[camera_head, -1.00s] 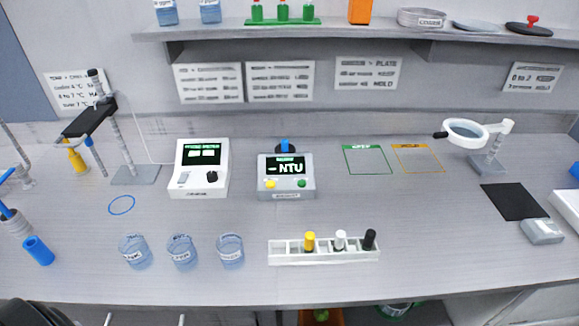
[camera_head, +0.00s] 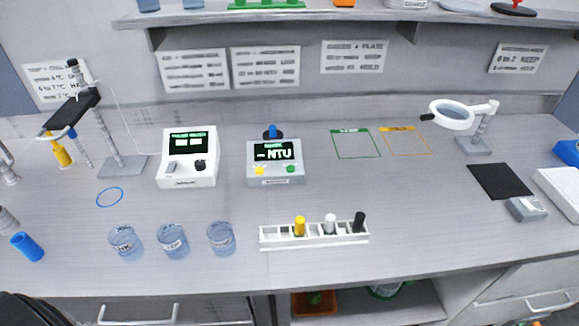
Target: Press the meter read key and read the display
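The meter (camera_head: 275,163) is a grey box in the middle of the bench. Its dark display (camera_head: 275,151) shows green and white text, a dash followed by "NTU". A yellow key (camera_head: 260,171) and a green key (camera_head: 290,169) sit on its front face; I cannot read which is the read key. A blue-topped part (camera_head: 273,132) stands at the back of the meter. A white instrument (camera_head: 187,158) with its own display and a black knob stands to its left. Neither gripper is visible; only a dark part, probably mine, shows at the bottom left corner.
A white rack (camera_head: 314,236) holds yellow, white and black capped vials in front of the meter. Several labelled beakers (camera_head: 172,241) stand to its left. Green and orange outlined areas (camera_head: 355,144) are empty. A magnifier (camera_head: 453,114) and black mat (camera_head: 500,181) are at right.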

